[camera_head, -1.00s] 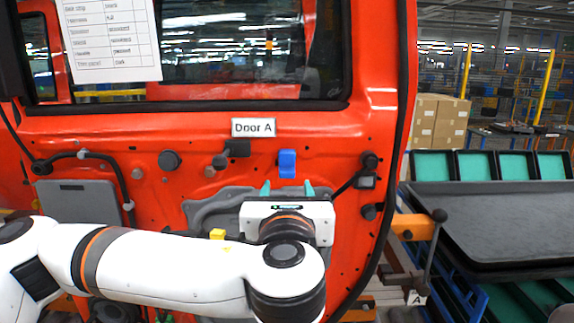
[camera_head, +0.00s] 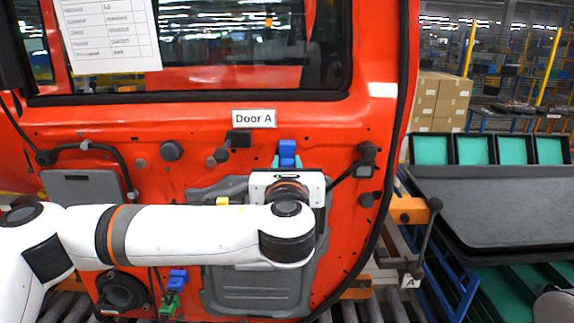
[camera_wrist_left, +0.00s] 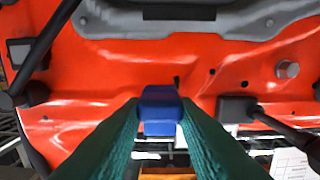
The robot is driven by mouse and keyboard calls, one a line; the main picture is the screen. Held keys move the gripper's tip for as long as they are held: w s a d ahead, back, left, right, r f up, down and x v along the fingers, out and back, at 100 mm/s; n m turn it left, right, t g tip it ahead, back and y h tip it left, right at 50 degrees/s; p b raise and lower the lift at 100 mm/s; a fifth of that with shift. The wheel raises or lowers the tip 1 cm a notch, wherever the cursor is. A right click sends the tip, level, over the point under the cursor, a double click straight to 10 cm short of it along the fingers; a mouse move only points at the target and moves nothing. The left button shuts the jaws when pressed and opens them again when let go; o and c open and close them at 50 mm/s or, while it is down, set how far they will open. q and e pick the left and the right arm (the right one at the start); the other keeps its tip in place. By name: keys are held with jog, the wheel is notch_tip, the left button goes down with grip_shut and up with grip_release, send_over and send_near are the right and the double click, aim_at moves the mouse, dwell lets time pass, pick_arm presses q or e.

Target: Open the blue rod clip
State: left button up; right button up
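The blue rod clip (camera_head: 287,148) sits on the red door panel below the "Door A" label. In the left wrist view the clip (camera_wrist_left: 160,108) is in the centre, between the two teal fingers. My left gripper (camera_head: 287,161) reaches up to it from below, one fingertip against each side. The fingers are shut on the clip. The clip's lower part is partly hidden by the gripper. My right gripper is not in view.
The red door (camera_head: 330,130) has several dark plugs and a grey panel (camera_head: 262,288). A blue connector (camera_head: 178,279) hangs low on it. A black-topped table (camera_head: 490,205) and an orange bracket (camera_head: 408,209) stand to the right. A paper sheet (camera_head: 110,35) hangs upper left.

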aim_at(288, 150)
pick_arm(q)
jog(key=shift+c, duration=1.4)
jog(key=shift+r, duration=0.1)
jog(key=r+g, duration=0.1)
jog(key=g, duration=0.2)
jog(key=shift+s+r, duration=0.25)
jog(key=shift+r, duration=0.1)
jog(key=r+g, duration=0.1)
jog(key=g, duration=0.1)
jog(key=r+g, duration=0.1)
jog(key=g, duration=0.2)
jog(key=r+g, duration=0.1)
jog(key=g, duration=0.1)
jog(key=shift+w+r+g, duration=0.3)
jog(key=shift+w, duration=0.1)
jog(key=shift+w+r+g, duration=0.3)
jog(key=shift+r+g, duration=0.05)
jog(key=shift+g, duration=0.6)
jog(key=shift+w+r+g, duration=0.3)
jog(key=shift+r+g, duration=0.05)
jog(key=shift+g, duration=0.6)
jog(key=shift+w, duration=0.1)
